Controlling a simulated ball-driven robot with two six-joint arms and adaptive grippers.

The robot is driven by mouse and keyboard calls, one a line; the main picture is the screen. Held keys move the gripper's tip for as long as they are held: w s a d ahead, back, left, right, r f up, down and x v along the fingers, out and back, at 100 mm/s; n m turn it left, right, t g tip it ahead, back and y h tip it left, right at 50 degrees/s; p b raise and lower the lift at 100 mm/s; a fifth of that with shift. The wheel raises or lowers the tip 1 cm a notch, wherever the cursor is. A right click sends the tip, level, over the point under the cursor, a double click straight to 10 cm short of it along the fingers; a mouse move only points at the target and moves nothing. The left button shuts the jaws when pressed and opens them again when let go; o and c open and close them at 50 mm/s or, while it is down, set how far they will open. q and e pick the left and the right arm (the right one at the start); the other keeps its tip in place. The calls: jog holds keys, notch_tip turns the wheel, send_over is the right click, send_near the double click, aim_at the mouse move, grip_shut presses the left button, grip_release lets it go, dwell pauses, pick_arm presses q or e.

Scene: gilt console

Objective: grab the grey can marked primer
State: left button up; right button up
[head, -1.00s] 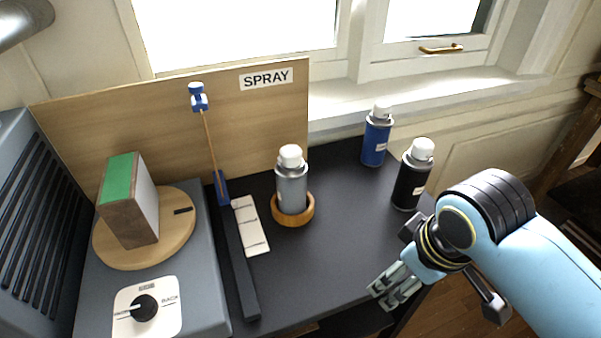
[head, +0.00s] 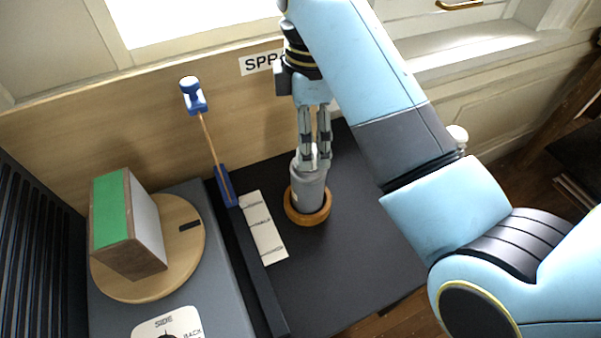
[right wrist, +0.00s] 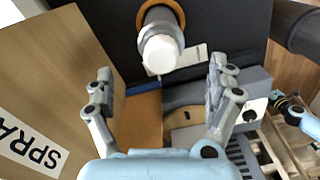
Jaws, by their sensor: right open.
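The grey can (head: 308,189) stands upright in a round wooden ring (head: 319,216) on the dark top; its label is too small to read. My right gripper (head: 314,163) comes down over it from above, open, with fingertips around the white cap's height in the head view. In the right wrist view the can (right wrist: 157,26) shows its white cap toward me. It lies beyond and between the parted fingers of the right gripper (right wrist: 160,88), with clear space on both sides. A light-blue arm part, seemingly my left, shows at that view's right edge; its jaws are unclear.
A wooden board with a SPRAY sign (head: 258,63) stands behind. A blue-ended stick (head: 207,125) and a white labelled strip (head: 263,228) are left of the can. A green-topped block (head: 112,213) sits on a round wooden plate (head: 183,276). A white cap (head: 458,134) peeks past my arm.

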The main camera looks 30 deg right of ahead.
aim_at(308, 186)
jog(key=f, duration=0.3)
jog(key=shift+s+f, duration=0.25)
jog(key=shift+f, duration=0.45)
notch_tip(308, 186, down, 4)
jog(key=shift+w+f+p, duration=0.1)
jog(key=shift+f+p, duration=0.15)
jog(key=shift+p, duration=0.5)
jog(key=shift+f, duration=0.25)
jog(key=c, duration=1.7)
pick_arm(q)
jog(key=s, duration=0.1)
jog(key=s+r, duration=0.1)
jog(key=shift+s+r, duration=0.2)
jog(key=shift+s, duration=0.2)
pick_arm(e)
jog(key=shift+c, duration=0.5)
